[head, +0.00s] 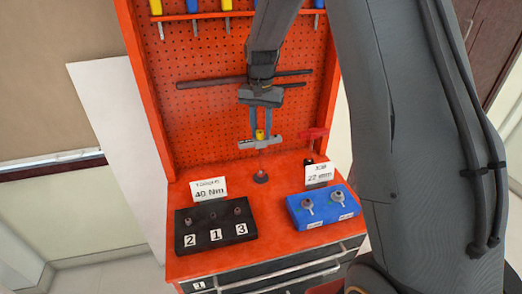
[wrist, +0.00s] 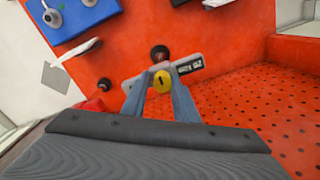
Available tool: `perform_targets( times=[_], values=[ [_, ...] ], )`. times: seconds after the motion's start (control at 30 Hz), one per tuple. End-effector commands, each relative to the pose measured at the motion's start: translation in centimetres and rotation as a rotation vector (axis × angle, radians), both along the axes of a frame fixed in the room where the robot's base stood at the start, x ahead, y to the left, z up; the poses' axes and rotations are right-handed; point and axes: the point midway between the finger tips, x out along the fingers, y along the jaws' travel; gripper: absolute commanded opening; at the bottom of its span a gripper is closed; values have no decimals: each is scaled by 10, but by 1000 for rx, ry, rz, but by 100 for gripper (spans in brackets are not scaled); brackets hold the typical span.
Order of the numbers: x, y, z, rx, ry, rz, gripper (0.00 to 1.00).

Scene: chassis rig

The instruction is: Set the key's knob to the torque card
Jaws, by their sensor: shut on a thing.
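The key (head: 247,144) is a light grey bar lying roughly level above the bench in the head view. Its yellow knob (wrist: 161,79) sits between my fingertips in the wrist view and bears a dark mark. My gripper (head: 260,133) points down and is shut on the knob; the wrist view also shows its two fingers (wrist: 162,88). A dark window with white characters (wrist: 190,66) is on the key's bar, too small to read surely. The torque card (head: 209,189) is white and reads 40 Nm. It stands behind a black block.
The black block (head: 238,229) holds sockets marked 2, 1, 3. A red part (head: 313,133) is right of the key. The pegboard (head: 205,120) rises behind.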

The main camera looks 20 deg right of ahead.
Motion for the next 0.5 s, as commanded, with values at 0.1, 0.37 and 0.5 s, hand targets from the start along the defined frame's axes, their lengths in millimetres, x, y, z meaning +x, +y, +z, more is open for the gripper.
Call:
perform_targets(
  times=[0.1,0.37,0.5],
  values=[
    [-3,2,-6,3,10,-32,14],
    [-4,2,-7,3,11,-188,13],
    [-4,2,-7,3,13,-277,12]
  ],
)
